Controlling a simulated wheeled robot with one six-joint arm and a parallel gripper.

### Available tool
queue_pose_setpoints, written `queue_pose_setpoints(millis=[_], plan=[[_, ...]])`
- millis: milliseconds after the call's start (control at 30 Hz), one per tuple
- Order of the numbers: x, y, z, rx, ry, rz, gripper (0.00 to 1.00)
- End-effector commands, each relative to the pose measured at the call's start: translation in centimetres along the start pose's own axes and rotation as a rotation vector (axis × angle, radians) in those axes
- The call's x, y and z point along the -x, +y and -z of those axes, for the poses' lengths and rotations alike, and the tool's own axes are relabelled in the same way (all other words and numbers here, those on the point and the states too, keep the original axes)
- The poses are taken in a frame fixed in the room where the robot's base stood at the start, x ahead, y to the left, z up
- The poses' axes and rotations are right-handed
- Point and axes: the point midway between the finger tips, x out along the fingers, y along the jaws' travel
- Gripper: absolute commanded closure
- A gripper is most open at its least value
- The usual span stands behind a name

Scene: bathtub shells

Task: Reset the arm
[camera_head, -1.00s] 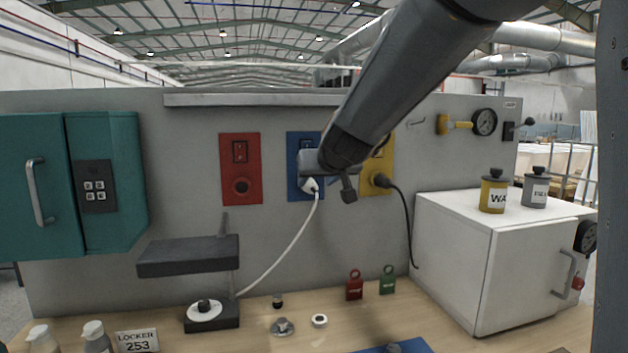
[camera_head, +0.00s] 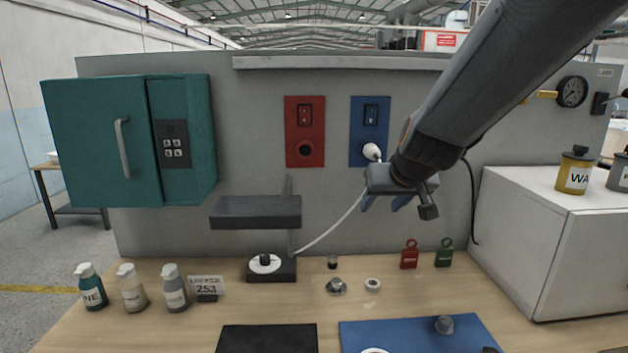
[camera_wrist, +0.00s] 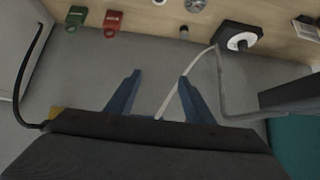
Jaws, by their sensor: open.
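My arm reaches in from the upper right in the head view, and my gripper (camera_head: 386,203) hangs in front of the grey back panel (camera_head: 255,125), beside the blue socket plate (camera_head: 370,105). Its two blue fingers also show in the wrist view (camera_wrist: 155,98), spread apart with nothing held between them. A white plug (camera_head: 372,152) sits at the blue plate, and its white cord (camera_head: 335,222) runs down left towards the black stand (camera_head: 256,212). In the wrist view the cord passes behind the fingers. Whether the gripper touches the panel cannot be told.
A teal locker (camera_head: 85,145) hangs at left and a white cabinet (camera_head: 560,240) stands at right. Several bottles (camera_head: 133,290), a red tag (camera_head: 409,257), a green tag (camera_head: 444,254), a black mat (camera_head: 267,339) and a blue mat (camera_head: 400,334) are on the wooden bench. Free space lies above the bench front.

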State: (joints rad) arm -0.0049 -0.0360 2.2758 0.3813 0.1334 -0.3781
Motion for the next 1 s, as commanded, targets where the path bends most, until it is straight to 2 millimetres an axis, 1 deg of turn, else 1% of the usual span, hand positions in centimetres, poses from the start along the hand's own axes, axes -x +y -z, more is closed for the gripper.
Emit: queue_pose_setpoints(millis=[33,67,100,167,200,267,300,400,500,600,667,1000], plan=[[-0.6,-0.1,-3.2,-0.001,-0.068,0.005,0.52],[-0.9,-0.1,-5.0,-0.003,-0.109,0.007,0.52],[-1.1,-0.1,-7.4,-0.006,-0.163,0.009,0.52],[-1.1,-0.1,-11.1,-0.009,-0.245,0.008,0.52],[-1.1,0.0,-13.5,-0.011,-0.299,0.006,0.52],[-0.8,0.1,-17.0,-0.015,-0.379,0.000,0.52],[-0.5,0.3,-19.1,-0.017,-0.427,-0.006,0.52],[0.4,0.7,-23.5,-0.020,-0.531,-0.022,0.52],[1.2,1.0,-26.4,-0.021,-0.603,-0.036,0.52],[1.7,1.2,-28.0,-0.022,-0.642,-0.046,0.52],[1.9,1.2,-28.4,-0.022,-0.652,-0.049,0.52],[1.9,1.2,-28.4,-0.022,-0.653,-0.049,0.52]])
